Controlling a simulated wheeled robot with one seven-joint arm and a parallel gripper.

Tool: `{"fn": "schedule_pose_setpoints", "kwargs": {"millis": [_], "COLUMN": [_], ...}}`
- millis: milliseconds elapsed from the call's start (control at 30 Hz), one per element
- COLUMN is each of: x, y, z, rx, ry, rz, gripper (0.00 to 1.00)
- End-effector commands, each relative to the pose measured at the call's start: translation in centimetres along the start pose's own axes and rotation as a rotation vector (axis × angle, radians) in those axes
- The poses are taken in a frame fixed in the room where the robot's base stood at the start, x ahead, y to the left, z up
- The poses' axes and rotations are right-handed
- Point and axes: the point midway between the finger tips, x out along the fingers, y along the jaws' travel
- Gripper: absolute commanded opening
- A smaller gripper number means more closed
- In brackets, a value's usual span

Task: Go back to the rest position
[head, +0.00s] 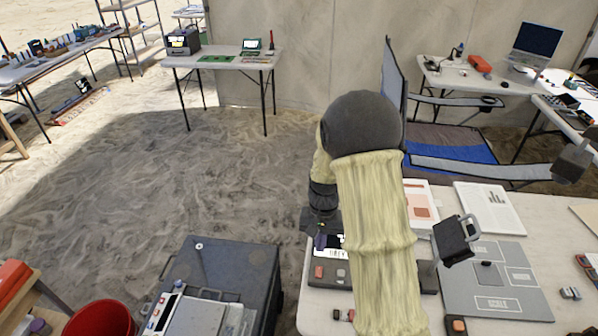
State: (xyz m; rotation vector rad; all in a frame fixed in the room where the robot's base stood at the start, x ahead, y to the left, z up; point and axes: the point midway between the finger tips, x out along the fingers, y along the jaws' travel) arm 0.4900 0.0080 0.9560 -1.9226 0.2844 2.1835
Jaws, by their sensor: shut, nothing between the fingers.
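My arm, in a pale yellow sleeve with a dark rounded joint, rises over the near right table (318,303) in the head view. My gripper (321,241) points down at the table's left edge, above a dark device with a white label (331,272). It is small and partly hidden by the sleeve. The fingers are shut and I see nothing held in them.
A grey mat (490,285) and a black handled block (455,243) are to the right on the table. A black case (235,262) and red bucket (98,322) stand left. A folding chair (455,143) is behind. Open sand lies left.

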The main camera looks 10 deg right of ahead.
Motion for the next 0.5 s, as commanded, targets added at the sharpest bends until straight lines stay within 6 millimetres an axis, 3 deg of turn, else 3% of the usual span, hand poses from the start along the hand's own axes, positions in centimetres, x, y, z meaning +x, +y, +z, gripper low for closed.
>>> {"fn": "schedule_pose_setpoints", "kwargs": {"millis": [267, 500], "x": [-1.6, -5.6], "y": [0.6, 2.1], "z": [1.2, 5.8], "rx": [-0.025, -0.116], "ry": [0.036, 0.150], "rz": [-0.008, -0.024], "gripper": [0.00, 0.00]}}
